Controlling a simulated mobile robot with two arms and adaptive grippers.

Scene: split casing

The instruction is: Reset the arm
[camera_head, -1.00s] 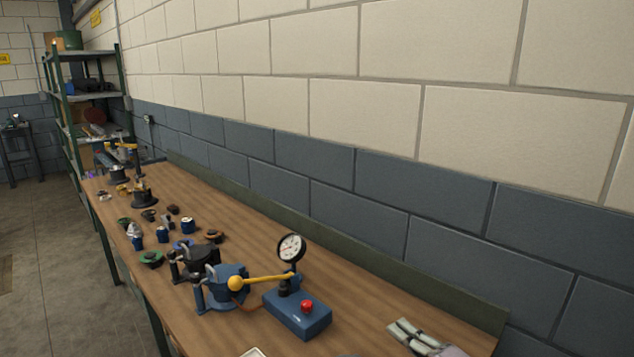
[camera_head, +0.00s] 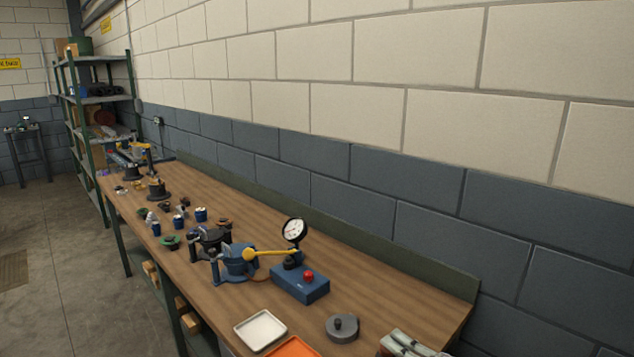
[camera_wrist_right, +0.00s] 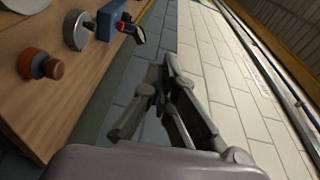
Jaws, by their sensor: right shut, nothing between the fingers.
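My right gripper (camera_wrist_right: 165,74) is shut and empty in the right wrist view, its grey fingers pressed together in front of the block wall. In the head view my right gripper (camera_head: 403,343) shows at the bottom edge, beyond the bench's nearer items, partly cut off. It appears clear of the objects there. My left gripper is not in view.
A wooden bench (camera_head: 225,284) runs along the wall. It holds a blue gauge box (camera_head: 301,287), a blue clamp (camera_head: 236,263), a white tray (camera_head: 259,330), an orange tray (camera_head: 294,347) and a grey round part (camera_head: 342,328). Floor left of the bench is clear.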

